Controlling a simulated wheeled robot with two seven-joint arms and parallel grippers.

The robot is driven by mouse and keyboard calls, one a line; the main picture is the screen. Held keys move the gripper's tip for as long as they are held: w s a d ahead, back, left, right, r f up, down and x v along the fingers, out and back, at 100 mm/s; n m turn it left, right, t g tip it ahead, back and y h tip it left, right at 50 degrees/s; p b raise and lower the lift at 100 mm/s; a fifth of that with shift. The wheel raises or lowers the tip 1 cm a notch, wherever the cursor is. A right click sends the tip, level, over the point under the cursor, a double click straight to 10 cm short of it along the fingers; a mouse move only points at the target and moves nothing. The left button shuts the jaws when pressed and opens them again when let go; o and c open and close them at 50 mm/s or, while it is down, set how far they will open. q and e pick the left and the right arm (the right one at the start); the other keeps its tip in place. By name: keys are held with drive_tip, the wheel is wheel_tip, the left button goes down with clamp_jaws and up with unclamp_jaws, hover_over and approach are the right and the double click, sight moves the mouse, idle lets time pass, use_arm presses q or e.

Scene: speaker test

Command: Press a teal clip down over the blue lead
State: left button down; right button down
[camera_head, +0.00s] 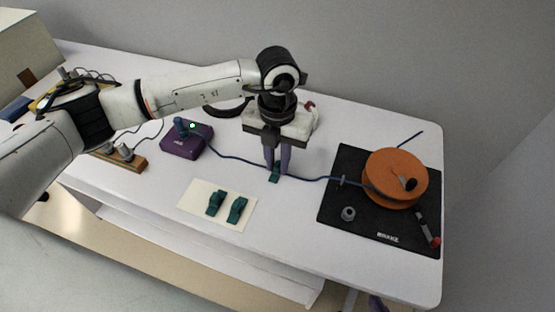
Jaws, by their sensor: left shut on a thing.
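My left gripper (277,168) reaches down over the middle of the table, shut on a teal clip (275,178). The clip is at the blue lead (238,159), low over the table top; I cannot tell whether it is seated over the lead. The lead runs from a purple box (187,141) on the left, past the clip, to an orange round body (395,174) on the right. Two more teal clips (215,203) (237,210) lie on a cream card (203,189). Part of what looks like my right gripper (377,303) shows at the bottom edge, below the table; its jaws are unclear.
A black mat (345,165) under the orange body also holds a grey ring-shaped part (348,213) and a red-tipped pen-like tool (430,231). A white device (303,120) stands behind my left gripper. A wooden block (128,160) lies left. The table's front middle is clear.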

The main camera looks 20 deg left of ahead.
sight(278, 164)
use_arm(q)
drive_tip(key=shift+f, duration=0.1)
idle(0.3)
drive_tip(key=c, duration=1.6)
unclamp_jaws()
drive_tip(key=shift+r+p, duration=2.4)
drive_tip(key=shift+r, duration=1.4)
